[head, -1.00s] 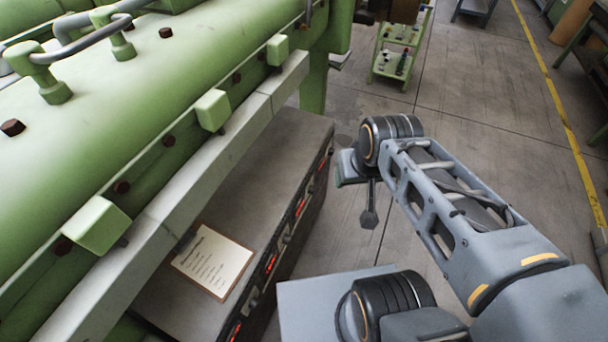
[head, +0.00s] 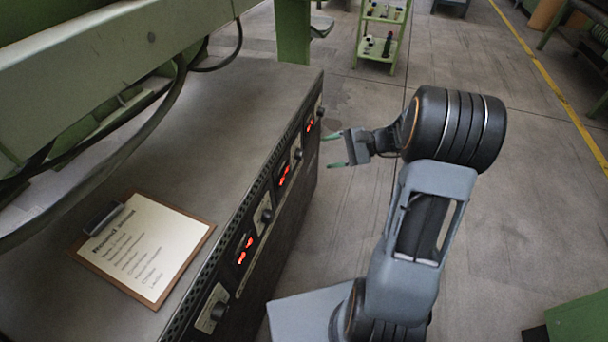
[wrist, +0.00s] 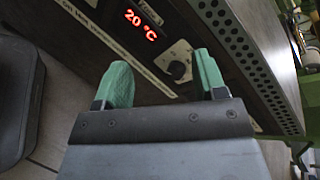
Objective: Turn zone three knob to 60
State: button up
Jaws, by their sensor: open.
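A dark control box (head: 262,105) has a front panel with red displays and black round knobs in a row. My gripper (head: 331,151) has green fingertips and is open and empty, beside the panel, pointing at it. In the head view it is roughly level with a knob (head: 298,153). In the wrist view a black knob (wrist: 178,70) on a pale plate shows between the spread fingers (wrist: 162,65), apart from them. A display (wrist: 143,23) left of that knob reads 20 °C. The small label by the knob is too blurred to read surely.
A clipboard (head: 148,247) with a printed sheet lies on the box top. A black cable (head: 165,125) and green machine parts hang over the box's left side. A green shelf cart (head: 382,32) stands at the back. The floor to the right is mostly clear.

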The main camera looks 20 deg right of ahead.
aim_at(303, 154)
jog(key=w+d+f+m+t+y+b, duration=0.1)
jog(key=w+d+f+m+t+b, duration=0.15)
jog(key=f, duration=0.25)
jog(key=w+d+f+m+t+y+b, duration=0.1)
jog(key=d+f+t+b, duration=0.15)
jog(key=d+f, duration=0.2)
jog(key=b+x, duration=0.1)
jog(key=x, duration=0.3)
jog(key=b+x, duration=0.2)
jog(key=x, duration=0.3)
jog(key=b+x, duration=0.1)
jog(key=x, duration=0.4)
jog(key=shift+f, duration=0.4)
jog(key=shift+c, duration=0.3)
jog(key=c, duration=0.9)
jog(key=shift+o, duration=0.2)
jog(key=shift+r+m+p, duration=0.15)
jog(key=shift+m+p, duration=0.1)
jog(key=shift+p, duration=0.05)
